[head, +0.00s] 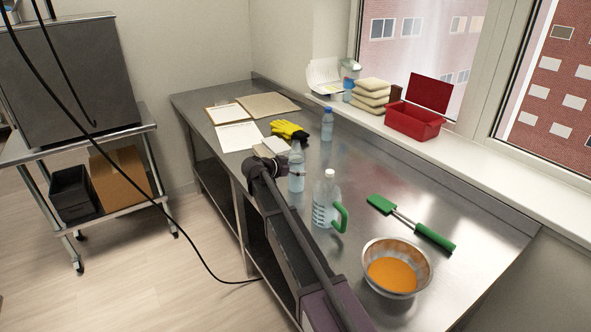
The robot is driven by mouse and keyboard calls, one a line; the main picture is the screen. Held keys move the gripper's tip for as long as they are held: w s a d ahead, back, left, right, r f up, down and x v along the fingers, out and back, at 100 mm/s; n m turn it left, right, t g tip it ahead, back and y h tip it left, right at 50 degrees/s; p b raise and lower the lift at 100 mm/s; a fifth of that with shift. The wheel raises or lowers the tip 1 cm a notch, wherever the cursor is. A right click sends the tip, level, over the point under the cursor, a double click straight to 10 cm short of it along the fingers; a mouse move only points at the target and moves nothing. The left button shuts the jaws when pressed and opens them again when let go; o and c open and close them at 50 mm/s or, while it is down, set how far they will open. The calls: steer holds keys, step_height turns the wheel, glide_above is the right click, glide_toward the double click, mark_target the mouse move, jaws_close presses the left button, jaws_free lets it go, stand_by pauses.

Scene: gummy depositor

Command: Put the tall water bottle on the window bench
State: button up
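A tall clear bottle (296,180) with a pale top stands upright over the steel bench (365,160) along the window. Whether its base touches the steel is unclear. My gripper (288,168) is at its left side, and a dark piece, perhaps a fingertip, shows across its middle. My wrist and the small picture size hide whether the fingers are closed on it. A shorter clear bottle with a blue cap (327,124) stands farther back. A clear jug with a green handle (325,205) stands nearer.
A metal bowl of orange stuff (396,268) and a green spatula (410,222) lie at the front right. Yellow gloves (288,129) and papers (238,136) lie behind. Bare steel shows right of the blue-capped bottle.

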steer(key=shift+r, duration=0.15)
steer(key=shift+s+a+r, duration=0.1)
steer(key=p+v, duration=0.4)
steer(key=v, duration=0.7)
steer(key=shift+s+a+p, duration=0.2)
steer(key=shift+a+p, duration=0.1)
steer(key=shift+p, duration=0.1)
